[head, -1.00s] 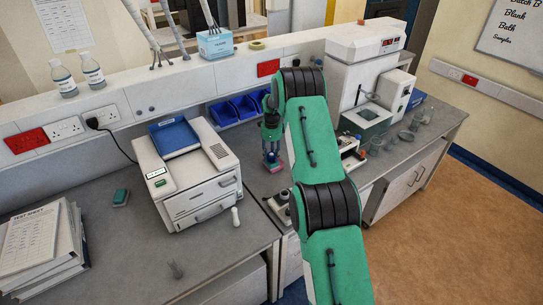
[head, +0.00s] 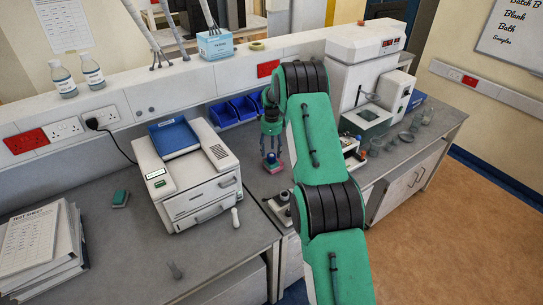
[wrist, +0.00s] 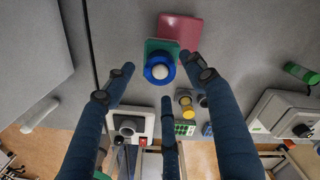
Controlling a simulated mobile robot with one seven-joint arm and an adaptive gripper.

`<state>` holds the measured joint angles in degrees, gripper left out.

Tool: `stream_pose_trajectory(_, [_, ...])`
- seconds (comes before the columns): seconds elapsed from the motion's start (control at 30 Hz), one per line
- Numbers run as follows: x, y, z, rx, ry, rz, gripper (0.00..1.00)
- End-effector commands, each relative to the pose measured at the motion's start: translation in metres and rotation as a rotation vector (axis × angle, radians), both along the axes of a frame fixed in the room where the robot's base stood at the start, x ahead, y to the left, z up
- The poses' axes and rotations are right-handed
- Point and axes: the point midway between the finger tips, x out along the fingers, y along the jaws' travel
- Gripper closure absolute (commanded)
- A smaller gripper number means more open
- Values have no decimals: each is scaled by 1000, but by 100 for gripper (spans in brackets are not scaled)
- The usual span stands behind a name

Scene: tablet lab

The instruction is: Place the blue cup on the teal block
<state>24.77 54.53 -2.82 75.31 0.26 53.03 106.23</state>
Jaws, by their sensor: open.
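The blue cup (wrist: 160,70) shows from above in the wrist view as a round blue rim with a pale inside. It overlaps the near part of the teal block (wrist: 155,45) and appears to stand on it; their contact is hidden. The cup is a small blue shape in the head view (head: 271,157). A pink block (wrist: 182,28) lies against or partly under the teal one; I cannot tell which. My gripper (head: 270,144) is open above the cup. In the wrist view its three fingers are spread around the cup, apart from it.
A white machine with a blue top (head: 190,170) stands left of my gripper, and blue bins (head: 235,110) stand behind it. A balance-like instrument (head: 365,80) and glassware are at right. Another teal item (head: 120,198) lies on the left bench.

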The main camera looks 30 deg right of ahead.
Motion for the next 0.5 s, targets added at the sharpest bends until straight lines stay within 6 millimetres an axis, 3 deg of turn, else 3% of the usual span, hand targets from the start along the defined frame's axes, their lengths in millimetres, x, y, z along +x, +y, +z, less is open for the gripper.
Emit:
stream_pose_trajectory(0.3, [1,-1,54,-1,-3,0,45])
stream_pose_trajectory(0.5, [0,0,75,-1,-2,0,45])
